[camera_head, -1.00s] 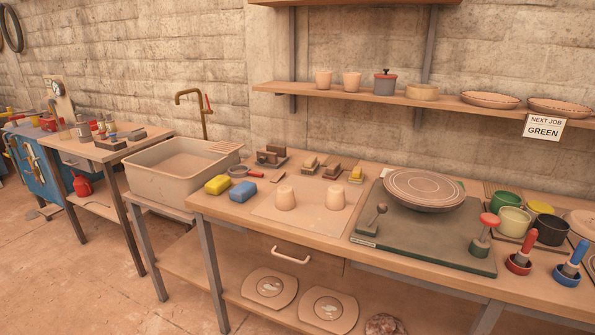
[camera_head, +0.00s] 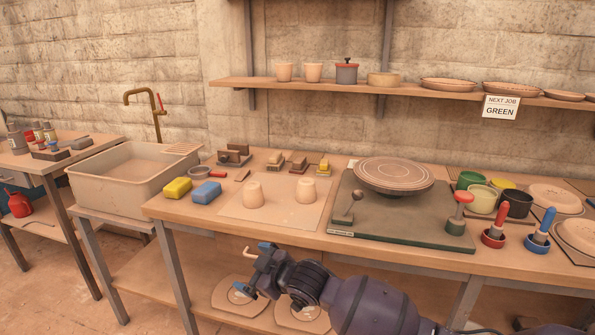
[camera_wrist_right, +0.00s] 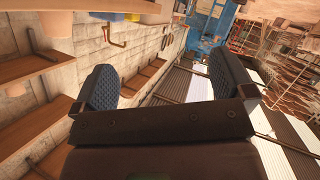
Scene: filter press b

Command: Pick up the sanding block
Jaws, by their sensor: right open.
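My right gripper (camera_head: 254,268) is in front of the workbench, below its top edge, open and empty. In the right wrist view its two padded fingers (camera_wrist_right: 166,82) stand wide apart with nothing between them. Several small blocks lie at the back of the bench: a dark brown pair (camera_head: 233,154), brown-and-cream blocks (camera_head: 275,160) (camera_head: 298,163) and a yellow-topped one (camera_head: 323,166). Grey blocks (camera_head: 52,154) lie on the left side table. I cannot tell which of these is the sanding block. My left gripper is not in view.
Two clay cups (camera_head: 253,195) stand on a pale board (camera_head: 278,213). A turntable (camera_head: 393,175) and coloured pots (camera_head: 481,199) are to the right, a sink (camera_head: 120,185) to the left.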

